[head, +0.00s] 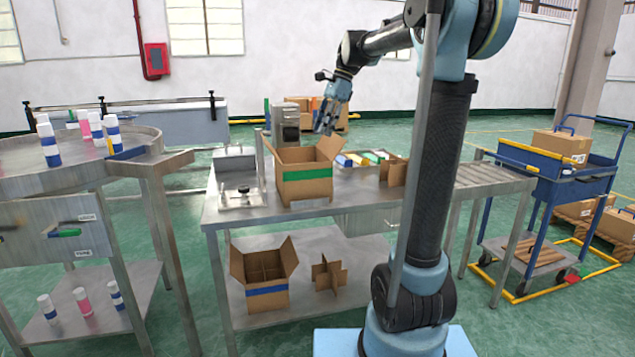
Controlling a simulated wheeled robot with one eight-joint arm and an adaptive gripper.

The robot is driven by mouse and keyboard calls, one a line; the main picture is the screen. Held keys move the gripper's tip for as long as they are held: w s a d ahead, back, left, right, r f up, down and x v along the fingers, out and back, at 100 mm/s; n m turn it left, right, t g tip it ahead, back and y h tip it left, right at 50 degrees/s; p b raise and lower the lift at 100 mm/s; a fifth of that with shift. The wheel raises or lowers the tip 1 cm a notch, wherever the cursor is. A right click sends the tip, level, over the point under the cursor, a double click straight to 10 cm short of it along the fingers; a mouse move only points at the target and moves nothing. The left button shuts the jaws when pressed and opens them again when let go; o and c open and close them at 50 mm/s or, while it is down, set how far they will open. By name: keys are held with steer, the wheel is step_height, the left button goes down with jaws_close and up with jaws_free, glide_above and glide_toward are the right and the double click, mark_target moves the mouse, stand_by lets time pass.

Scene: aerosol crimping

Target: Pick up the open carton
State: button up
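An open carton (303,184) with a green stripe stands upright on the steel table, its flaps spread out. A second open carton (265,284) with a blue stripe stands on the lower shelf; dividers show inside it. My gripper (325,127) is in the air above and behind the right flap of the green-striped carton, apart from it. Its fingers point down and look spread, with nothing seen between them, though it is small in the view. The inside of the green-striped carton is mostly hidden.
A low box (362,160) of coloured packs and a cardboard divider (392,173) sit right of the green-striped carton. A scale-like device (241,197) is to its left. A round table (70,150) with cans and a blue cart (553,190) flank the table.

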steer(key=w, duration=0.2)
steer(key=m, duration=0.1)
glide_above(308, 170)
steer(key=d, duration=0.2)
steer(key=f, duration=1)
steer(key=shift+w+a+f, duration=0.15)
steer(key=shift+w, duration=0.2)
steer(key=shift+w+x, duration=0.1)
steer(key=shift+x, duration=1.25)
steer(key=shift+w+x, duration=0.15)
steer(key=shift+x, duration=1.15)
steer(key=shift+f, duration=0.3)
steer(key=shift+c, duration=0.6)
